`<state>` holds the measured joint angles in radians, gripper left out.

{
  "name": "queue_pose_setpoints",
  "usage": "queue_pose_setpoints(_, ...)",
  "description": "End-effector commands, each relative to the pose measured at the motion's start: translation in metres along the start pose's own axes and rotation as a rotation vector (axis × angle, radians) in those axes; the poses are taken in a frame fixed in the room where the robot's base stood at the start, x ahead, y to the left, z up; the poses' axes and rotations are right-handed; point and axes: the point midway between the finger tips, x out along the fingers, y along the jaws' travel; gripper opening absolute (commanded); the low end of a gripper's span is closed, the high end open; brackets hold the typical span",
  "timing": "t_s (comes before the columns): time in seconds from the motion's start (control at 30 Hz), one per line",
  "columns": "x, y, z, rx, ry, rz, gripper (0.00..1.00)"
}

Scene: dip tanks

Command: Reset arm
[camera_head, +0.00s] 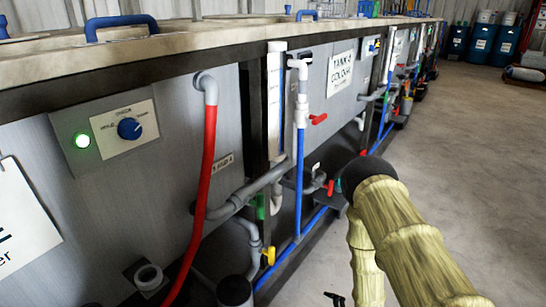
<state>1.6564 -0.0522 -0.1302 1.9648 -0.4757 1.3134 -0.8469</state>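My arm (408,248), in a ribbed pale yellow sleeve, rises from the bottom right to a bent joint with a dark rounded cap (366,172). A second sleeved part (364,262) runs down from the bend and leaves the picture at the bottom edge. The arm is over the aisle floor, just right of the tank row in the picture. My gripper does not show clearly. A small dark piece at the bottom edge, left of the sleeve, is too cut off to identify.
A row of grey tanks (215,135) fills the left, with a red hose (205,165), blue pipes (299,165) and valves sticking out. A control panel (118,125) has a lit green lamp and blue knob. Concrete floor (470,150) is open at right. Blue drums (480,42) stand behind.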

Motion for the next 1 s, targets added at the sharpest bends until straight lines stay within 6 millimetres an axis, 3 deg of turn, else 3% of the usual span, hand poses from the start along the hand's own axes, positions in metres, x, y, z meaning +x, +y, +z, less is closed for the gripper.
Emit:
queue_pose_setpoints(0.1,-0.049,-0.045,0.024,0.297,-0.215,-0.081,1.0)
queue_pose_setpoints(0.2,-0.092,-0.081,0.036,0.527,-0.39,-0.125,1.0)
queue_pose_setpoints(0.33,-0.15,-0.123,0.04,0.786,-0.599,-0.157,1.0)
queue_pose_setpoints(0.5,-0.209,-0.161,0.035,1.02,-0.805,-0.166,1.0)
queue_pose_setpoints(0.77,-0.282,-0.199,0.018,1.263,-1.05,-0.154,1.0)
queue_pose_setpoints(1.0,-0.299,-0.175,-0.002,1.258,-1.042,-0.152,1.0)
